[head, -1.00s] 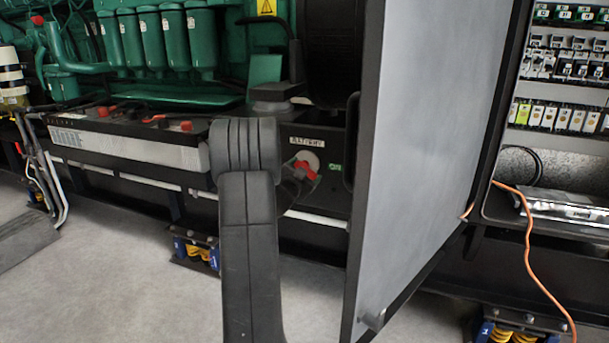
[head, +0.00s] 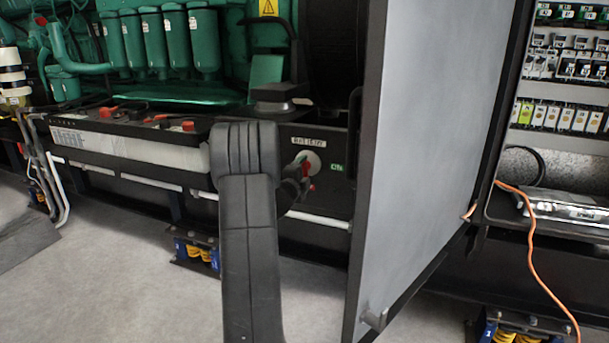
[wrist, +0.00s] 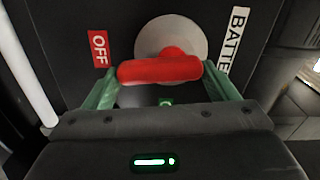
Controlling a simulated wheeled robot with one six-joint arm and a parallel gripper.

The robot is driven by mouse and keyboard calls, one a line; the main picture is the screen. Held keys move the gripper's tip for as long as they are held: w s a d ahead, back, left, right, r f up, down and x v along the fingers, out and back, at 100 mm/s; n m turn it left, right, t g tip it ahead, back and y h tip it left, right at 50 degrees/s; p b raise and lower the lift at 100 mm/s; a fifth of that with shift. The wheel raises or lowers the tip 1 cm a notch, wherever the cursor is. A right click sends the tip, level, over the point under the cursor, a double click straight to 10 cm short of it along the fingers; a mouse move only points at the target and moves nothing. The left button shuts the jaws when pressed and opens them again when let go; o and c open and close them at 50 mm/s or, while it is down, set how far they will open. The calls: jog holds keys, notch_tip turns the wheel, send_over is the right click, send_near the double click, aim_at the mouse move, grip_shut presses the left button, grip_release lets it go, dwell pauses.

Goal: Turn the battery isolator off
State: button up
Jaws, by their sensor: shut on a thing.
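The battery isolator has a red bar handle (wrist: 160,69) on a round pale plate (wrist: 196,36), set in a dark panel. My gripper (wrist: 164,76) is shut on the handle, its green fingers at the two ends of the bar. In the wrist view the bar lies nearly level, with its left end towards the red OFF label (wrist: 98,49). The green ON mark (wrist: 166,101) shows below the bar. In the head view the isolator plate (head: 312,160) sits under the BATTERY label (head: 308,142); my arm and gripper partly hide the handle, which stands near upright.
A large grey open door (head: 420,150) stands close to the right of the isolator. A battery box (head: 130,150) with red terminal caps lies to the left, below the green engine. A pale pipe (head: 318,220) runs under the panel. An orange cable hangs at right.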

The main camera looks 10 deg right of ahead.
jog(key=shift+f+m, duration=0.1)
jog(key=shift+m, duration=0.6)
jog(key=o, duration=0.9)
jog(key=shift+o, duration=0.2)
jog(key=shift+a, duration=0.1)
jog(key=p+v, duration=0.2)
jog(key=v, duration=1.1)
jog(key=shift+s+a+p, duration=0.25)
jog(key=shift+s+p, duration=0.05)
jog(key=shift+p, duration=0.05)
jog(key=shift+w+d, duration=0.1)
jog(key=shift+w, duration=0.05)
